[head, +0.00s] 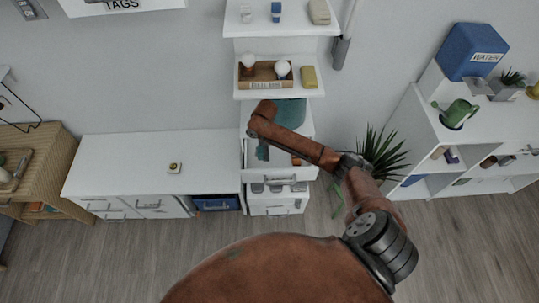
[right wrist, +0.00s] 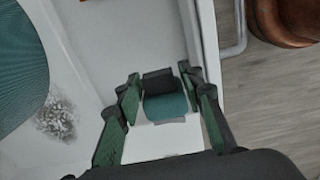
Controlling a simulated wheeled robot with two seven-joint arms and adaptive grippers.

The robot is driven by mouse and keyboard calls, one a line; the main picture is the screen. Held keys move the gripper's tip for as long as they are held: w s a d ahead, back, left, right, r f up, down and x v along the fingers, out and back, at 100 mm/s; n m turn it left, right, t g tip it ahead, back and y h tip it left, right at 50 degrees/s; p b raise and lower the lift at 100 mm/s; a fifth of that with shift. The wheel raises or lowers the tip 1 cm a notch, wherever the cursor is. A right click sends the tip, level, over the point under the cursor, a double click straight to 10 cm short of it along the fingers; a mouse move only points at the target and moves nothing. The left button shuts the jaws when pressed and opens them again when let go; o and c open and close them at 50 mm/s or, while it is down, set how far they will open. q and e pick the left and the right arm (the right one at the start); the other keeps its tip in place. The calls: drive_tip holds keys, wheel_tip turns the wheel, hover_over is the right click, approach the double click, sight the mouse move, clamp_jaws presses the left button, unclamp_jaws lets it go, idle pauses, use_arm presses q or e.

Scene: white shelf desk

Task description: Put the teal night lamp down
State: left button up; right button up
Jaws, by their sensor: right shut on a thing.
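My right arm reaches from the right over the white desk in the head view, its gripper (head: 262,150) pointing down at an open drawer. In the right wrist view the gripper (right wrist: 160,88) is shut on a small teal thing with a dark grey part, which I take for the teal night lamp (right wrist: 165,107). It sits between the fingers, over a white surface; whether it touches that surface I cannot tell. In the head view the arm mostly hides it. My left gripper is not in view.
A larger teal round thing (head: 290,112) stands on the desk behind my arm. The open white drawer (head: 281,172) lies below. A shelf above holds a brown tray (head: 265,85) and a yellow item (head: 309,77). The low white cabinet top (head: 120,160) at left is mostly clear.

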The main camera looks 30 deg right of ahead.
drive_tip(key=b, duration=0.2)
hover_over(270, 158)
drive_tip(key=f, duration=0.5)
drive_tip(key=shift+s+a+f, duration=0.1)
drive_tip(key=shift+a+f, duration=0.1)
drive_tip(key=shift+f, duration=0.05)
wheel_tip(270, 158, down, 3)
drive_tip(key=shift+d+f+b, duration=0.1)
drive_tip(key=shift+f+b, duration=0.1)
drive_tip(key=shift+b, duration=0.45)
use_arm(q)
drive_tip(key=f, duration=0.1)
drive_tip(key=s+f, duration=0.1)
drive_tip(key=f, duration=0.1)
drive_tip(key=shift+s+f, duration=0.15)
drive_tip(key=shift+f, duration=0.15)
use_arm(e)
drive_tip(key=shift+r, duration=0.15)
drive_tip(key=o, duration=0.9)
drive_tip(key=shift+f, duration=0.2)
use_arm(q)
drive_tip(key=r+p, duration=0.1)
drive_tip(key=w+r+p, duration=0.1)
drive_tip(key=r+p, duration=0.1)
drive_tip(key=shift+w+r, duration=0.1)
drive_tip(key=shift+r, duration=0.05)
use_arm(e)
wheel_tip(270, 158, up, 12)
drive_tip(key=shift+r, duration=0.2)
